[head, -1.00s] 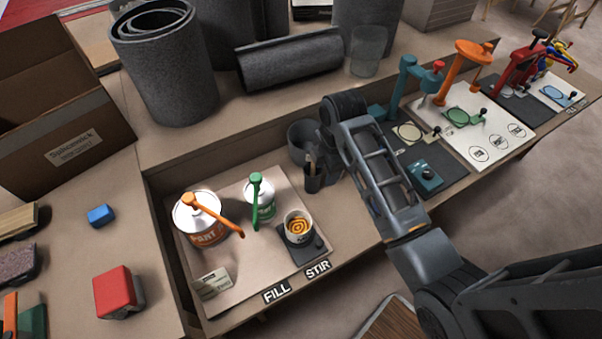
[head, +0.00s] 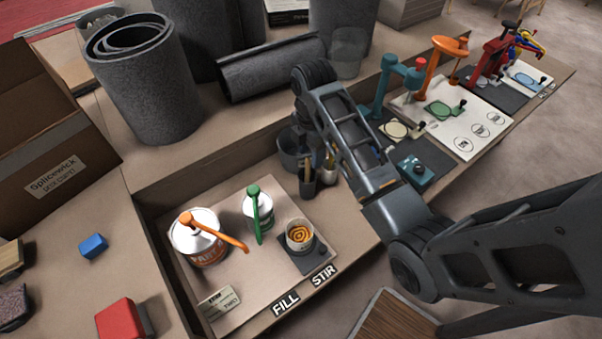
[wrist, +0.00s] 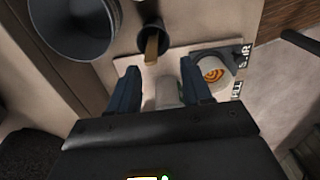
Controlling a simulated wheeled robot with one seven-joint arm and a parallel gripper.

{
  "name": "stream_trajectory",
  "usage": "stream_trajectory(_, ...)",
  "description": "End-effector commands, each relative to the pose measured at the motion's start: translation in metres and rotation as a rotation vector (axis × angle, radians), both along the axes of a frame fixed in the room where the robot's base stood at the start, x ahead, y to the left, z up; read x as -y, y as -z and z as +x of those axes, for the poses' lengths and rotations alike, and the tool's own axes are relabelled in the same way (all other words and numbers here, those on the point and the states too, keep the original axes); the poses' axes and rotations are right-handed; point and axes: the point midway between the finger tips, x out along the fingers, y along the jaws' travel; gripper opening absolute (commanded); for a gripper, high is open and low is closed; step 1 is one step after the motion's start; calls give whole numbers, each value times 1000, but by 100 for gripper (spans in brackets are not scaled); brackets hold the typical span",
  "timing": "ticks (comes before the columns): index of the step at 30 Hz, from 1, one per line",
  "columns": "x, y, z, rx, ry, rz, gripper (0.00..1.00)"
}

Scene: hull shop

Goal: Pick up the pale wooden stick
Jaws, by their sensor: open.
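The pale wooden stick (wrist: 152,46) stands in a small dark cup (wrist: 150,22) and leans out of its mouth in the wrist view. My gripper (wrist: 159,68) is open, with its two dark blue fingers apart and nothing gripped between them. The stick shows just beyond the gap between the fingertips, in line with it, apart from both as far as I can see. In the head view the dark cup (head: 307,188) stands beside the grey bucket (head: 288,157). My arm hides much of the gripper there, and the stick is hard to make out.
A swirl-topped cup (head: 300,236) stands on a dark pad. The green-topped bottle (head: 258,208) and the paint can (head: 195,240) stand on the pale board (head: 240,290). Rolled grey mats (head: 145,85) stand on the raised shelf behind. A teal box (head: 414,172) lies to the right.

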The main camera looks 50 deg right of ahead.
Motion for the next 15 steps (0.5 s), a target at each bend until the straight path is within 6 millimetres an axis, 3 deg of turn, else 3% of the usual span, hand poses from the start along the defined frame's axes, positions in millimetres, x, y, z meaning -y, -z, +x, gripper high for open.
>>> stream_trajectory(5,0,8,0,-2,1,1,49)
stream_trajectory(15,4,44,4,-3,1,1,49)
